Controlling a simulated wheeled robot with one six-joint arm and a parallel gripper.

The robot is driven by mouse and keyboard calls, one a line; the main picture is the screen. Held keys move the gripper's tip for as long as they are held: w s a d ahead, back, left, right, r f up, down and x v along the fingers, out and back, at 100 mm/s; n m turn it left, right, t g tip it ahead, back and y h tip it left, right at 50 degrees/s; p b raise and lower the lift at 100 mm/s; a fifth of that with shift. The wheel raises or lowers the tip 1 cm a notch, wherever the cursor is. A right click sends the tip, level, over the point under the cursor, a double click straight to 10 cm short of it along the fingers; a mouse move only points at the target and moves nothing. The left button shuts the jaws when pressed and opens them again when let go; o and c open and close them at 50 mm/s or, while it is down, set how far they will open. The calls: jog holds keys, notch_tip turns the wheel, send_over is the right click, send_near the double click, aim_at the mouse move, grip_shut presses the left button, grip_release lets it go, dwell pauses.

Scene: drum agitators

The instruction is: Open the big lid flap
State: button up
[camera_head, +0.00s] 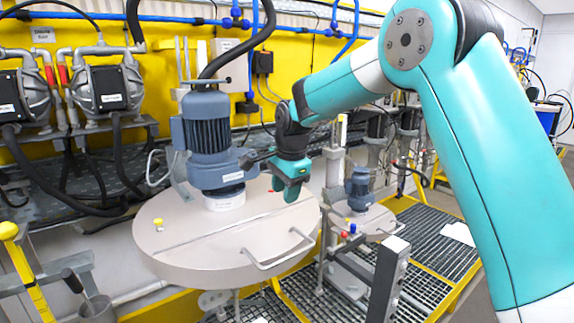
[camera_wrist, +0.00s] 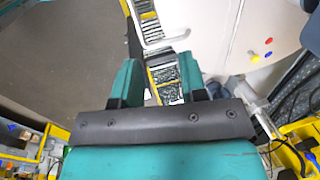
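The big lid (camera_head: 180,247) is a round, pale beige disc in the middle of the head view. A straight seam crosses it, and the front part is the flap (camera_head: 235,248), lying flat and closed. A metal bar handle (camera_head: 280,256) is fixed at the flap's front right. My gripper (camera_head: 290,194) hangs above the lid's right rear part, behind the handle and apart from it. In the wrist view my gripper (camera_wrist: 158,80) has its two green fingers spread, with nothing between them.
A blue motor (camera_head: 208,140) stands on the big lid's rear part. A smaller lid (camera_head: 372,220) with a small motor (camera_head: 359,188) sits to the right. A dark post (camera_head: 388,280) stands in front right. Grating floor (camera_head: 440,245) lies beyond.

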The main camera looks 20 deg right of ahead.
notch_tip(320, 180, up, 10)
jog(key=s+b, duration=0.2)
jog(key=shift+s+a, duration=0.1)
dwell(0.3)
jog(key=s+a+f+n+y+b, duration=0.1)
jog(key=s+a+f+n+b, duration=0.1)
jog(key=s+n, duration=0.4)
jog(key=s+a+f+n+b, duration=0.2)
jog(key=s+a+f+n, duration=0.3)
jog(key=s, duration=0.5)
notch_tip(320, 180, down, 2)
jog(key=shift+s+f+n+g+y+b, duration=0.1)
jog(key=shift+s+n+g+y+b, duration=0.25)
jog(key=shift+n, duration=0.45)
jog(key=s+a+f+n, duration=0.1)
jog(key=s+f+n, duration=0.1)
jog(key=s, duration=0.3)
jog(key=s+a+f+n+g+y+b, duration=0.1)
jog(key=s+f+n, duration=0.2)
jog(key=s+n, duration=0.1)
jog(key=s+a+f+n+y+b, duration=0.1)
jog(key=s+f+n, duration=0.2)
jog(key=s, duration=0.3)
jog(key=shift+s+a+n+g, duration=0.15)
jog(key=shift+s+n+g, duration=0.15)
jog(key=shift+s, duration=0.1)
jog(key=c, duration=0.3)
jog(key=shift+s+f, duration=0.15)
jog(key=shift+s, duration=0.05)
grip_shut()
